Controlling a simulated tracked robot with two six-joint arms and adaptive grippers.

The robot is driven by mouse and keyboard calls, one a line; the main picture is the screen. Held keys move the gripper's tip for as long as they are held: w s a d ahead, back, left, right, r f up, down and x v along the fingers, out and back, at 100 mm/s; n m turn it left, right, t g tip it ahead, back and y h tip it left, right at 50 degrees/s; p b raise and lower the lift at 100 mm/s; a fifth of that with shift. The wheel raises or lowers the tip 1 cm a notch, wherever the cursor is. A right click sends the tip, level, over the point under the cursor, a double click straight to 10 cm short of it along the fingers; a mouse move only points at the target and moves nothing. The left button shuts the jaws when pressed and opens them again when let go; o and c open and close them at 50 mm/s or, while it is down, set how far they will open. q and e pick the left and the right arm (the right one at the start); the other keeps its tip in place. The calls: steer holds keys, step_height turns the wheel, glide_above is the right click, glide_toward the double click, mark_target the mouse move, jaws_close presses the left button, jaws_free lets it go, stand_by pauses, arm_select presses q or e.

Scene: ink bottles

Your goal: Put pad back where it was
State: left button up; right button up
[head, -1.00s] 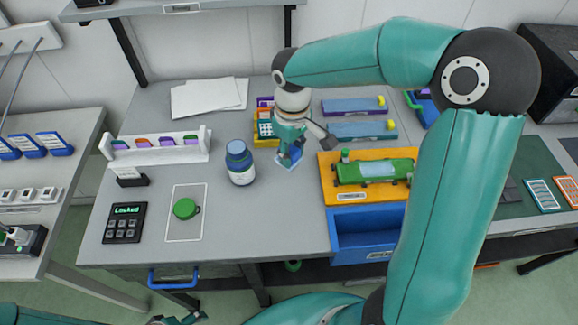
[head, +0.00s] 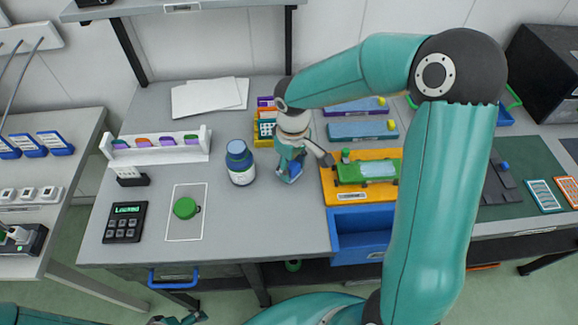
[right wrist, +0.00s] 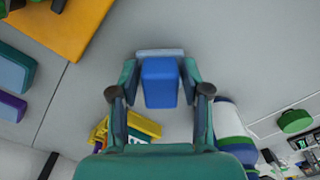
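The pad (right wrist: 160,82) looks like a blue block with a pale flat plate at its far edge. In the right wrist view it sits between the two fingers of my right gripper (right wrist: 160,75), which are against its sides. In the head view the right gripper (head: 291,166) points down with the pad (head: 288,178) low over the grey table, between the bottle and the orange tray; I cannot tell whether it touches the table. My left gripper (head: 180,319) is at the bottom edge, mostly cut off.
A blue-capped bottle (head: 240,164) stands left of the right gripper. An orange tray (head: 334,190) with a green object (head: 366,172) lies right. A yellow holder (head: 262,138) is behind. A green lid (head: 185,208) lies on a white-outlined mat. Front middle table is clear.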

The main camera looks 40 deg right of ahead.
mark_target(292, 165)
steer(key=shift+o, duration=0.3)
steer(key=shift+r, duration=0.55)
step_height(292, 165, up, 11)
stand_by(0.5)
